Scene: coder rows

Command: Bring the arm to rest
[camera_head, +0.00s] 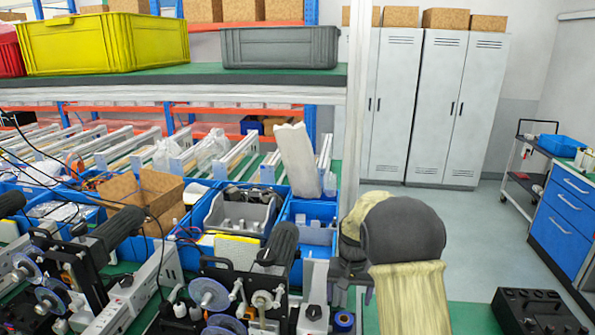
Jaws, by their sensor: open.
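My arm is at the lower right of the middle in the head view, with a dark round joint and a beige sleeve. My gripper (353,296) shows as a small dark shape just left of the sleeve, partly hidden by the arm. It points down over the green bench top, its jaws apart, and I see nothing held between them. It is just right of the coder machines and blue bins.
Black coder machines (245,285) and blue bins (315,222) crowd the bench to the left. A shelf (200,78) with a yellow crate (105,43) and a grey crate (280,47) hangs above. A black box (538,312) lies at the lower right. Floor beyond is clear.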

